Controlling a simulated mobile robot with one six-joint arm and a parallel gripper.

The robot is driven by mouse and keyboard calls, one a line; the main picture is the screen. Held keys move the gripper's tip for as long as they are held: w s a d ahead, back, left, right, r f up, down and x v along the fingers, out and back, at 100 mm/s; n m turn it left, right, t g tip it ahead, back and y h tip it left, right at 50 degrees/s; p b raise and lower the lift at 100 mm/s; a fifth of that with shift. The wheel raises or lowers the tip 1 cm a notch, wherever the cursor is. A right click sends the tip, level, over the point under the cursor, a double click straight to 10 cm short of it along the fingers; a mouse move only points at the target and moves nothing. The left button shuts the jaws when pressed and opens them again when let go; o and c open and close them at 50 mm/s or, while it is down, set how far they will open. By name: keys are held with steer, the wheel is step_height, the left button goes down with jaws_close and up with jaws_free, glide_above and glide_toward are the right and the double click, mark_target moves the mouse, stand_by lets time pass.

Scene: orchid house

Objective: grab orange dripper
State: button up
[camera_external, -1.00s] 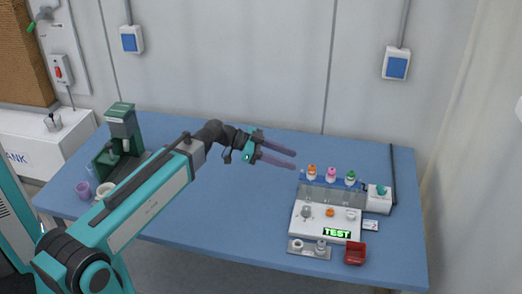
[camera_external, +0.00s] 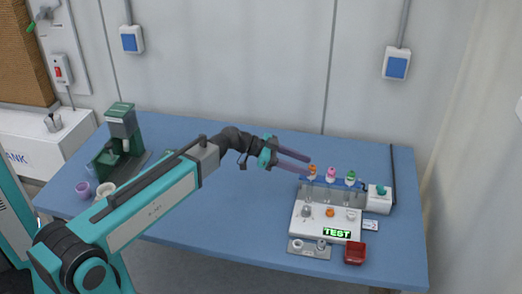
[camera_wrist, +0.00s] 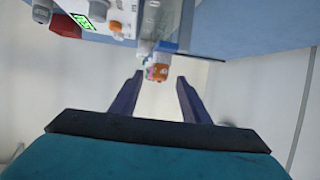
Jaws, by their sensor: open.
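The orange dripper (camera_external: 312,169) stands in a rack at the back of the white test station, leftmost of three drippers. In the wrist view the orange dripper (camera_wrist: 161,72) shows ahead, between and beyond my fingertips. My gripper (camera_external: 309,166) is open and empty, its two purple fingers pointing right toward the orange dripper. In the wrist view my gripper (camera_wrist: 160,76) has a clear gap between its fingers. I cannot tell whether a fingertip touches the dripper. A pink dripper (camera_external: 331,174) and a green dripper (camera_external: 350,178) stand to its right.
The white test station (camera_external: 322,225) has a lit green TEST display (camera_external: 337,233). A red container (camera_external: 355,253) and a grey tray (camera_external: 309,249) lie in front. A white box (camera_external: 379,199) stands right. A green machine (camera_external: 123,135) is at the left. The blue table's middle is clear.

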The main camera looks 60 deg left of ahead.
mark_target(312, 166)
steer(key=p+x, duration=0.1)
steer(key=x, duration=0.1)
steer(key=shift+w+d, duration=0.2)
steer(key=shift+w, duration=0.15)
steer(key=shift+w+d+f+p, duration=0.35)
steer(key=shift+w+f+p, duration=0.05)
steer(key=shift+c, duration=0.2)
jaws_close()
